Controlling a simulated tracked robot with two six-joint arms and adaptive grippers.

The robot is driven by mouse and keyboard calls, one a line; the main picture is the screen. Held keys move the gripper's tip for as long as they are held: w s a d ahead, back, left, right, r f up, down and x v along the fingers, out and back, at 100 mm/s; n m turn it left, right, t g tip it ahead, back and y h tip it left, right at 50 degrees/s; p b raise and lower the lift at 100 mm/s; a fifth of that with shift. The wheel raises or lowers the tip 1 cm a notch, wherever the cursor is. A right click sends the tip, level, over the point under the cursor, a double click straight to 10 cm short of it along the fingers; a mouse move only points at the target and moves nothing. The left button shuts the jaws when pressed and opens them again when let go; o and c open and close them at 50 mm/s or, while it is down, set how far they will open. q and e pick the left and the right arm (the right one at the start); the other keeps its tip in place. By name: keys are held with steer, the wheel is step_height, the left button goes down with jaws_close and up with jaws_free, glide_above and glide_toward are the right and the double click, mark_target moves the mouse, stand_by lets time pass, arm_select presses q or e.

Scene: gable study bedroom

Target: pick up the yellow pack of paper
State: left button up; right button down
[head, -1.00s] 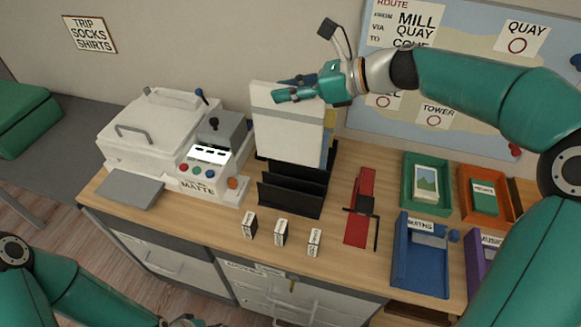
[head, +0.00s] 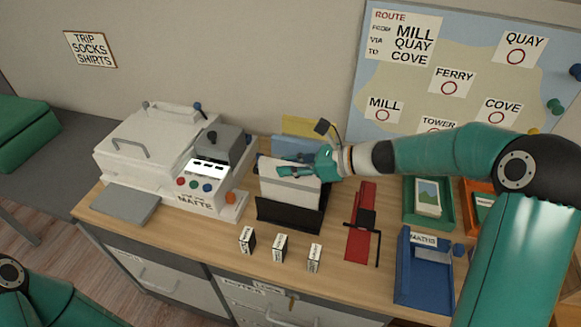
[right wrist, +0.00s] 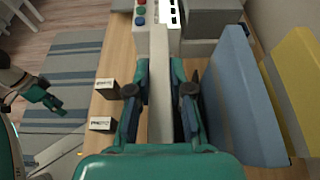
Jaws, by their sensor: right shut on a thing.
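The yellow pack of paper (head: 308,127) stands upright at the back of the dark rack (head: 285,214), behind a blue pack (head: 290,147). It also shows in the right wrist view (right wrist: 300,85), at the right beyond the blue pack (right wrist: 240,95). My right gripper (head: 295,168) is shut on a white pack (head: 290,190), which sits upright low in the rack, in front of the blue one. The white pack shows between the fingers in the right wrist view (right wrist: 160,95). My left gripper (right wrist: 45,97) shows small at the left there; its jaw state is unclear.
A white press (head: 150,150) stands left of the rack. Several small labelled boxes (head: 280,247) stand in front. A red trimmer (head: 361,220), a blue tray (head: 422,275) and a green tray (head: 440,222) are to the right. A map board (head: 455,75) hangs behind.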

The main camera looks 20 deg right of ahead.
steer(key=shift+f, duration=0.2)
steer(key=c, duration=1.1)
jaws_free()
steer(key=shift+o, duration=0.2)
